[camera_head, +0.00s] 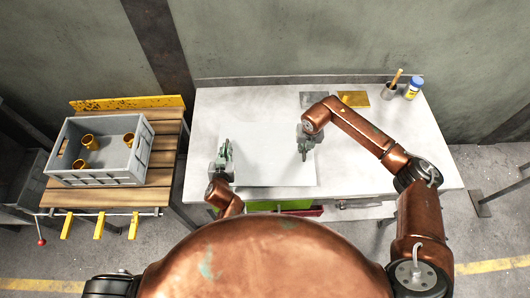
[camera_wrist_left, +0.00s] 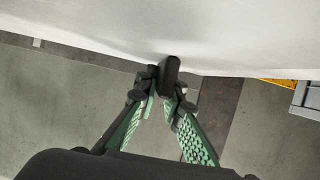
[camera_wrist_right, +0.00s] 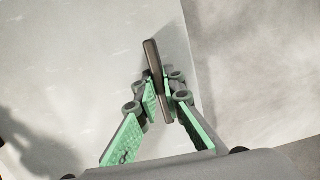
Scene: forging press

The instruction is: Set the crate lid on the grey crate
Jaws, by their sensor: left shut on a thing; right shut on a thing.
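The crate lid (camera_head: 265,150) is a flat pale sheet over the middle of the white table. I cannot tell whether it touches the table. My left gripper (camera_head: 225,150) is shut on a dark handle at its left side, and the handle shows in the left wrist view (camera_wrist_left: 170,75). My right gripper (camera_head: 304,148) is shut on the other dark handle at its right side, seen in the right wrist view (camera_wrist_right: 153,62). The grey crate (camera_head: 97,176) stands open at the left on a wooden bench, with brass-coloured cups inside.
The slatted bench (camera_head: 162,160) has a yellow rail (camera_head: 127,102) behind the crate. A gap separates bench and table (camera_head: 390,150). At the table's back are a grey plate (camera_head: 313,99), a yellow plate (camera_head: 353,99), a cup with a brush (camera_head: 389,92) and a blue-capped jar (camera_head: 412,90).

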